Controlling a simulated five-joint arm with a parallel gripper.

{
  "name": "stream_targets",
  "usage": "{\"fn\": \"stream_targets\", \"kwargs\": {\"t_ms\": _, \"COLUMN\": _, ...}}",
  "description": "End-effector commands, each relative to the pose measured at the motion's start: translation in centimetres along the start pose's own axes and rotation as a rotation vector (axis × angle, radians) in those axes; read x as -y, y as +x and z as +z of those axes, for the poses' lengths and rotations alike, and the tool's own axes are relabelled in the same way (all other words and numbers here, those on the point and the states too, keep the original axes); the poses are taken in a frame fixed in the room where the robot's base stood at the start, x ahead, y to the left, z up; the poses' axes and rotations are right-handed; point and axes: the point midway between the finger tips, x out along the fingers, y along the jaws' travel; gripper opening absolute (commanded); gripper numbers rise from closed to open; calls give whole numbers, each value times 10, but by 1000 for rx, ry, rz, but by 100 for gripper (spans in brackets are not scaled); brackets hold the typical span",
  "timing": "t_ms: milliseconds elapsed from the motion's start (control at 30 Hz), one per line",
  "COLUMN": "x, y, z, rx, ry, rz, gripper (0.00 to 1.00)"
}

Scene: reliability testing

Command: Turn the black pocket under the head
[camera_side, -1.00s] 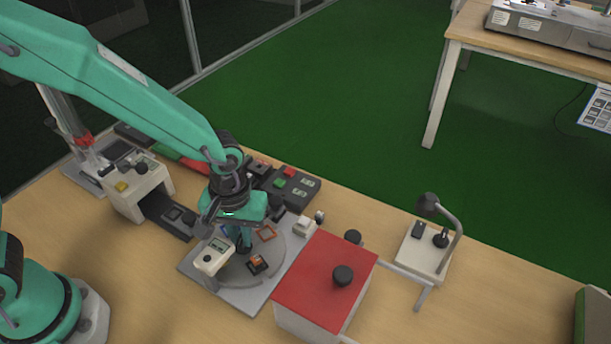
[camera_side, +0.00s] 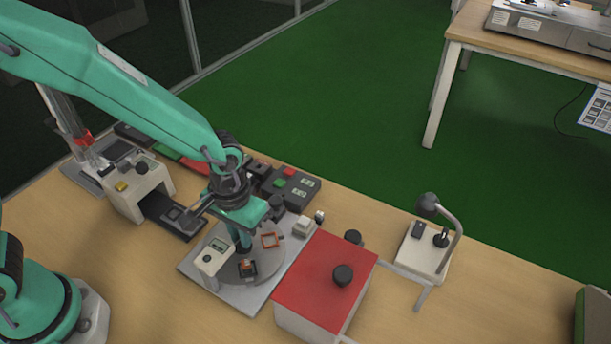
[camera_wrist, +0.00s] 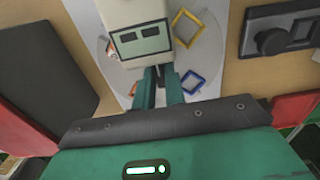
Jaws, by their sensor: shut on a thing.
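A round grey turntable (camera_side: 228,276) lies on a light grey base plate (camera_side: 254,303). A black pocket (camera_side: 247,269) with an orange piece in it is at its near side, right of the white head and not beneath it. The white head (camera_side: 213,255) with a small display overhangs the disc's left edge; it also shows in the wrist view (camera_wrist: 140,36). An orange frame (camera_side: 270,240) is on the disc's right. The wrist view shows a yellow frame (camera_wrist: 187,28) and a blue frame (camera_wrist: 192,83). My gripper (camera_side: 243,246) is shut on the dark knob at the disc's middle, mostly hidden by the fingers.
A red-topped box (camera_side: 318,270) with black knobs stands close right of the base plate. A white machine with a dark slide (camera_side: 172,216) stands left. A black control box (camera_side: 291,187) is behind. A lamp-like stand (camera_side: 425,250) is farther right. The front left table is clear.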

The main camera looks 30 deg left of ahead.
Motion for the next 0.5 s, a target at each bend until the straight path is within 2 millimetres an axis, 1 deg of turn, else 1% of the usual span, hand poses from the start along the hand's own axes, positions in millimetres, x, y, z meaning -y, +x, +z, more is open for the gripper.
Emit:
{"fn": "stream_targets", "kwargs": {"t_ms": 267, "x": 0, "y": -1, "z": 0, "rx": -1, "ry": 34, "rz": 1, "gripper": 0}}
{"fn": "stream_targets", "kwargs": {"t_ms": 500, "x": 0, "y": -1, "z": 0, "rx": -1, "ry": 156, "rz": 1, "gripper": 0}}
